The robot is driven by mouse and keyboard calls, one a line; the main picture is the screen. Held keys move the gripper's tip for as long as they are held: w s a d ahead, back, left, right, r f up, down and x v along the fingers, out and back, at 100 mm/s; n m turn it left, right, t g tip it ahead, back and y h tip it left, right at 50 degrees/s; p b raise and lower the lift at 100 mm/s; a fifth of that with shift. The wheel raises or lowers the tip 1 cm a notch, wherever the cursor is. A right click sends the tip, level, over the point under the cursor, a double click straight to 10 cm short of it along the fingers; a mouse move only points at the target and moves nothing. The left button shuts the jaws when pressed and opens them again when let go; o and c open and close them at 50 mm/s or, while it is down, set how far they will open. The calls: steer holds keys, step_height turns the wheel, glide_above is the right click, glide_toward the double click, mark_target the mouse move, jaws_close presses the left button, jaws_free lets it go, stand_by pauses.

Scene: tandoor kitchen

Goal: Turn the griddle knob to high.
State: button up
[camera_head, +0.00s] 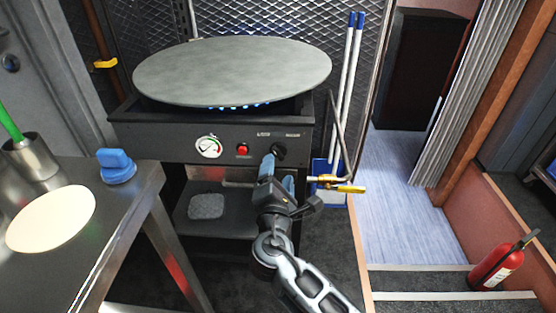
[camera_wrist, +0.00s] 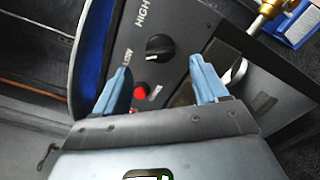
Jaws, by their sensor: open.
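The griddle is a big round grey plate (camera_head: 232,70) on a black stove (camera_head: 165,135), with blue flames under it. The black griddle knob (camera_head: 279,150) is at the right of the front panel, right of a red button and a gauge. In the wrist view the knob (camera_wrist: 159,47) sits by the printed words HIGH and LOW; its exact setting is hard to tell. My gripper (camera_head: 279,166) is in front of the panel, just below the knob. In the wrist view its blue fingers (camera_wrist: 164,80) are open and empty, with the knob ahead beyond the tips, apart from them.
A yellow gas valve (camera_head: 345,188) and pipe stick out right of the stove. A steel table (camera_head: 120,215) with a blue-handled item (camera_head: 116,166) and a flat round dough (camera_head: 50,218) stands at left. A fire extinguisher (camera_head: 497,266) stands at lower right.

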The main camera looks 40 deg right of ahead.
mark_target(280, 155)
steer(key=x, duration=0.5)
steer(key=shift+w+d, duration=0.3)
steer(key=c, duration=1.1)
